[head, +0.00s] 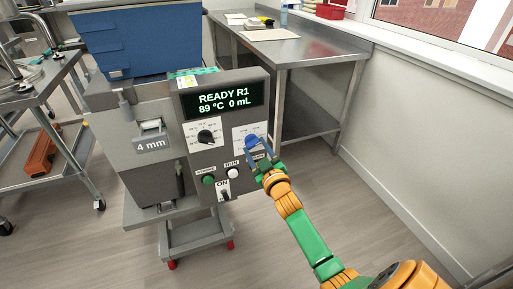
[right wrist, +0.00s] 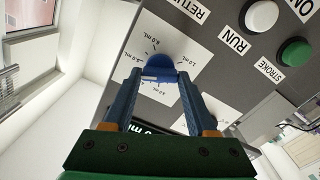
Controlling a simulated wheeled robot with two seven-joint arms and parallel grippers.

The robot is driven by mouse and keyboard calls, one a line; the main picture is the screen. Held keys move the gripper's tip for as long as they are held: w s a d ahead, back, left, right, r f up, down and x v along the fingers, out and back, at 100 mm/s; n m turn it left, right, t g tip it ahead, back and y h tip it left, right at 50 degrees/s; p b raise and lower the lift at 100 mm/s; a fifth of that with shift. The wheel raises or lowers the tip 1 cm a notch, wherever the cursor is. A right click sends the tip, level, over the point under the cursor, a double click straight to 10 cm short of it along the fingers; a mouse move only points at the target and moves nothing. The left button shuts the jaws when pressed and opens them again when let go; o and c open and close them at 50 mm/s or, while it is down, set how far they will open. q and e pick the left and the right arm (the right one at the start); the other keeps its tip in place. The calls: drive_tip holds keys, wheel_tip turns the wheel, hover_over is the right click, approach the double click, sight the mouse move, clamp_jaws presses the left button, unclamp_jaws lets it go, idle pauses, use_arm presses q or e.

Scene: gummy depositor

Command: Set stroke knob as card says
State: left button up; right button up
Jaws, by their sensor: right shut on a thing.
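The depositor's grey control panel (head: 222,170) faces me in the head view, its screen (head: 223,100) reading "READY R1", "89 °C" and "0 mL". The blue knob (right wrist: 158,66) sits on a white dial plate (right wrist: 147,42) with mL marks in the right wrist view. My right gripper (right wrist: 160,79) is shut on this knob, its blue fingers on either side of it. In the head view the right gripper (head: 258,147) covers most of the knob. A small yellow-and-white card (head: 187,82) stands on the machine's top; its writing is too small to read. My left gripper is out of view.
A black knob (head: 207,137) on a second dial sits left of my right gripper. Below are a green button (head: 209,181), a white button (head: 233,173) and an ON switch (head: 224,195). A "4 mm" plate (head: 151,143) is on the machine's left. A steel table (head: 290,48) stands behind.

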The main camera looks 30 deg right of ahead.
drive_tip(key=shift+n, duration=0.9)
drive_tip(key=o, duration=1.4)
drive_tip(key=shift+c, duration=0.2)
drive_tip(key=v, duration=0.7)
drive_tip(key=shift+p, duration=0.35)
drive_tip(key=shift+f, duration=0.15)
